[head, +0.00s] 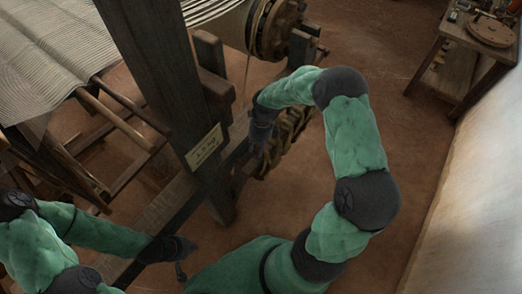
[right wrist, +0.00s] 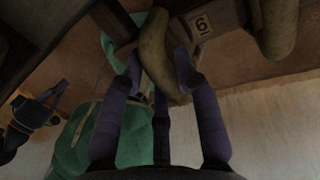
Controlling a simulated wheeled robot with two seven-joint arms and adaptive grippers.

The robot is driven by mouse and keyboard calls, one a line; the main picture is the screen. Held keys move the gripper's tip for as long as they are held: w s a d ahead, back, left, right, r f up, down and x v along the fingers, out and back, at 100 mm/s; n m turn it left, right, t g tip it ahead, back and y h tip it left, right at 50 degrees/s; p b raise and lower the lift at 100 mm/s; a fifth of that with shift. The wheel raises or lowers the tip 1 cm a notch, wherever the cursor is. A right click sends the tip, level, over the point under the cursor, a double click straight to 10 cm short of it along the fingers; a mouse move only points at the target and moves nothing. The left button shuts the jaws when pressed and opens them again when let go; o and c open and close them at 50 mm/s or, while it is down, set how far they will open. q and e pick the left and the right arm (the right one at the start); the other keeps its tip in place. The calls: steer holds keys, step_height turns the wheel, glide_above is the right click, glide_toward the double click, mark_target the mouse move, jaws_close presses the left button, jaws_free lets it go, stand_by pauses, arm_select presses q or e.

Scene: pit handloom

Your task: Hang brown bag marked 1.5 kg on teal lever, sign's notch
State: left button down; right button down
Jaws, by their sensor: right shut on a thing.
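My right gripper (head: 262,136) is beside the dark wooden post of the loom. No weight mark shows on that bag. A second brown bag (right wrist: 278,28) hangs apart to the right. Several brown shapes cluster by the right gripper in the head view. A pale sign (head: 205,146) is on the post; its writing is too small to read. I cannot make out the teal lever or the notch. My left gripper (head: 178,257) is low at the left, near a beam.
The thick post (head: 165,65) stands between my arms. Pale cloth (head: 45,55) fills the upper left. A wooden workbench (head: 475,45) stands at the upper right. Floor between is clear.

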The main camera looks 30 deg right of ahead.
steer(key=shift+w+f+b, duration=0.15)
steer(key=shift+f+b, duration=0.45)
steer(key=shift+f, duration=0.4)
steer(key=shift+f, duration=0.35)
stand_by(0.4)
steer(key=c, duration=0.8)
jaws_free()
steer(key=shift+s+a+f, duration=0.1)
steer(key=shift+s+f, duration=0.1)
steer(key=shift+s, duration=0.05)
steer(key=r, duration=0.4)
steer(key=d+r, duration=0.1)
steer(key=r, duration=0.3)
steer(key=w+d+r, duration=0.1)
steer(key=r, duration=0.3)
steer(key=shift+d, duration=0.1)
